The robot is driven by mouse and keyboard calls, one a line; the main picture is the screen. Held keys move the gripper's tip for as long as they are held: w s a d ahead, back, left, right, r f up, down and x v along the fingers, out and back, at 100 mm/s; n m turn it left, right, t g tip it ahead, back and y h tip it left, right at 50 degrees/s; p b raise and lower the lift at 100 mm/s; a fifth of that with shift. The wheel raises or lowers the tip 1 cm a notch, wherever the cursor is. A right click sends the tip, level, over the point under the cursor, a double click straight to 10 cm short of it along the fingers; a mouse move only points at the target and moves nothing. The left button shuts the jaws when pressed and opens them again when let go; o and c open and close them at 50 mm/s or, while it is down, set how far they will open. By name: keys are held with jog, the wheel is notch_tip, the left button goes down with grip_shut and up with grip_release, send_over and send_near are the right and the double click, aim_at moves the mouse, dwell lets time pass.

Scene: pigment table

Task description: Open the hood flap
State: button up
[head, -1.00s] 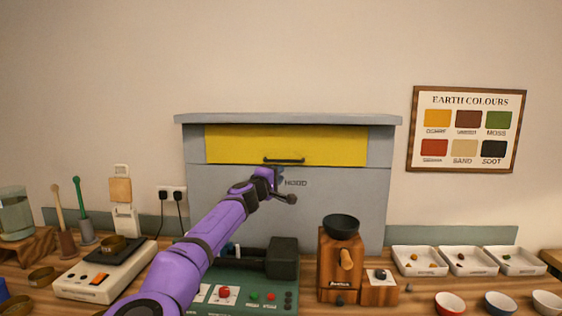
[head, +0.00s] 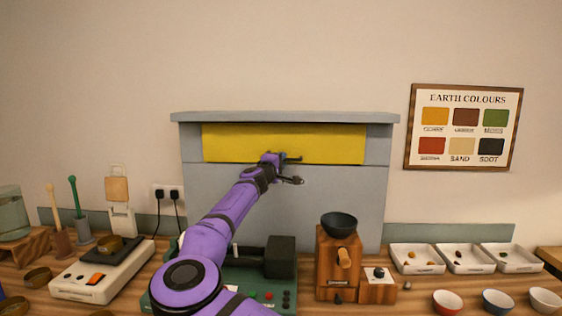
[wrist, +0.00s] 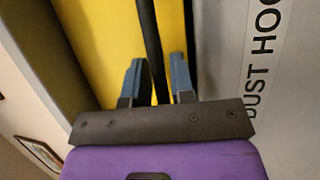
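The hood flap (head: 235,143) is a yellow panel across the top of the grey dust hood (head: 340,200); it looks shut. Its dark bar handle (head: 294,158) is at the flap's lower edge, partly hidden by my gripper (head: 287,163). In the wrist view, the yellow flap (wrist: 100,45) fills the middle, and the dark handle (wrist: 148,30) runs down between the two blue fingers of my gripper (wrist: 157,78). The fingers are apart, one on each side of the bar, with a gap visible at least on the right side.
Below the hood stand a green machine (head: 281,258), a wooden grinder (head: 337,265) with a dark bowl, and a white scale (head: 85,285). White trays (head: 417,259) and small bowls (head: 448,301) are at the right. The wall space before the flap is clear.

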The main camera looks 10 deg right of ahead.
jog(key=shift+w+d, duration=0.1)
jog(key=shift+d, duration=0.05)
jog(key=shift+c, duration=0.5)
grip_shut()
